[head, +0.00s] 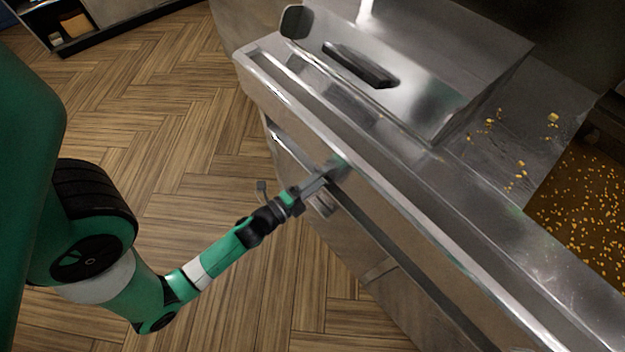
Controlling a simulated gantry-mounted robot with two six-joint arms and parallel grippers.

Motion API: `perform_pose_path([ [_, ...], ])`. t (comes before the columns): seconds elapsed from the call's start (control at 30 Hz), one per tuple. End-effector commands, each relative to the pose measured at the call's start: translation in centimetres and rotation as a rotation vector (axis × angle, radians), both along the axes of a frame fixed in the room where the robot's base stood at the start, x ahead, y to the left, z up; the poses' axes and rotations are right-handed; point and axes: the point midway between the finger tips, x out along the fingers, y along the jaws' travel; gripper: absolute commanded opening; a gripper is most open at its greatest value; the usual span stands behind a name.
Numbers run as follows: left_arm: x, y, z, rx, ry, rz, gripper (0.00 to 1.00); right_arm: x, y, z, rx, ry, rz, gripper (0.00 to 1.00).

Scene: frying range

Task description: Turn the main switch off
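My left gripper (336,168) reaches in from the left, its fingertips at the front face of the steel fryer range (400,205), just under the front ledge. The fingers look close together, but the gap between them is too small and blurred to tell open from shut. I cannot make out the main switch; the spot at the fingertips is partly covered by the gripper and the ledge. I cannot tell whether the fingertips touch the panel. My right gripper is not in view.
A small metal fitting (325,206) sits on the front just below the gripper. A steel lid with a black handle (360,65) lies on top. Brown oil with yellow bits (590,215) fills a vat at right. The wooden floor (190,130) is clear. A dark shelf (120,30) stands at upper left.

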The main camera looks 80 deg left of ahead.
Motion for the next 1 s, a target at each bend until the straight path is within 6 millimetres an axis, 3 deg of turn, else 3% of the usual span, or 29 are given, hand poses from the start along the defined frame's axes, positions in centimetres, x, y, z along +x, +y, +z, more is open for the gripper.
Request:
perform_pose_path([
  [0.17, -2.5, -1.1, -0.1, -0.004, 0.004, 0.002, 0.57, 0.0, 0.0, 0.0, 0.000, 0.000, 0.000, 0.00],
  [0.4, -8.3, -3.5, 0.5, -0.002, 0.003, 0.012, 0.57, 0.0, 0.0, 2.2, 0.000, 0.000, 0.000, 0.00],
  [0.63, -9.9, -4.1, 0.4, 0.009, -0.001, 0.013, 0.57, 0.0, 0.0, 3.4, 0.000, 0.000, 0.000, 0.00],
  [1.0, -10.3, -4.8, 0.0, 0.000, 0.000, 0.000, 0.57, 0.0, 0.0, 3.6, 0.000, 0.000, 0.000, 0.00],
])
